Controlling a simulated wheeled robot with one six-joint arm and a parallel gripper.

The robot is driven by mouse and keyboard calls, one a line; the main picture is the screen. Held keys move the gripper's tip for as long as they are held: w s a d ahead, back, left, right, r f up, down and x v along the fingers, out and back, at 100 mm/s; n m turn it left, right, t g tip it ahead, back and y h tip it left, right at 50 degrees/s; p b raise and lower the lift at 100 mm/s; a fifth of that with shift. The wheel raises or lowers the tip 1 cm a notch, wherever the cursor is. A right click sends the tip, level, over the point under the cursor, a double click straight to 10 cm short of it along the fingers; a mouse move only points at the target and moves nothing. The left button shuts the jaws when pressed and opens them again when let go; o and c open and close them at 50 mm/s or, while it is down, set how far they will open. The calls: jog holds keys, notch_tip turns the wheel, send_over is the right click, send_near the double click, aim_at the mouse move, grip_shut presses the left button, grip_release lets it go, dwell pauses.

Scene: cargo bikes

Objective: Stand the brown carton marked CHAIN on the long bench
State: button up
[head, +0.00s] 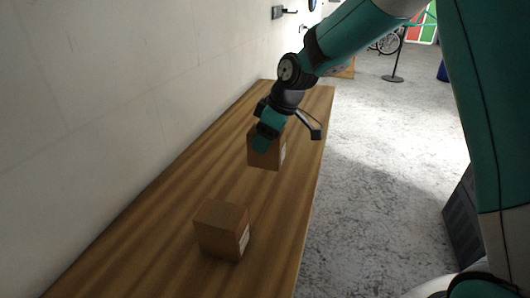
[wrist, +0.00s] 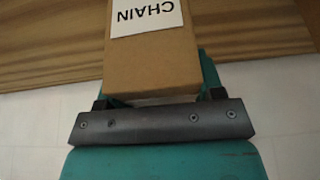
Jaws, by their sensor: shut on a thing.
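The brown carton marked CHAIN (wrist: 152,62) is between the fingers of my gripper (wrist: 155,88) in the wrist view, its white label upside down in that picture. In the head view the held carton (head: 266,159) looks upright over the long bench (head: 165,215), with a pale label on its right side. My gripper (head: 267,139) is shut on it, coming from above and behind. I cannot tell whether the carton's base touches the bench.
A second brown carton (head: 222,231) stands on the near part of the bench, its label too small to read. A pale wall (head: 110,90) runs along the bench's left side. The grey floor (head: 370,180) lies to the right. Bare wood separates the two cartons.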

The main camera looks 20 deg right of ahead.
aim_at(284, 133)
jog(key=shift+f, duration=2.25)
jog(key=shift+f, duration=0.1)
jog(key=o, duration=1)
jog(key=shift+o, duration=0.2)
jog(key=v, duration=1.1)
jog(key=shift+s+d+r, duration=0.1)
jog(key=shift+r, duration=0.15)
jog(key=s+a+m+g, duration=0.1)
jog(key=s+a+m, duration=0.1)
jog(key=s, duration=1.2)
jog(key=s+a+r+m+g, duration=0.1)
jog(key=s+a, duration=0.4)
jog(key=s, duration=0.9)
jog(key=shift+s+a+r+m+g+y, duration=0.2)
jog(key=shift+s+a+m+g+y, duration=0.1)
jog(key=shift+m, duration=0.1)
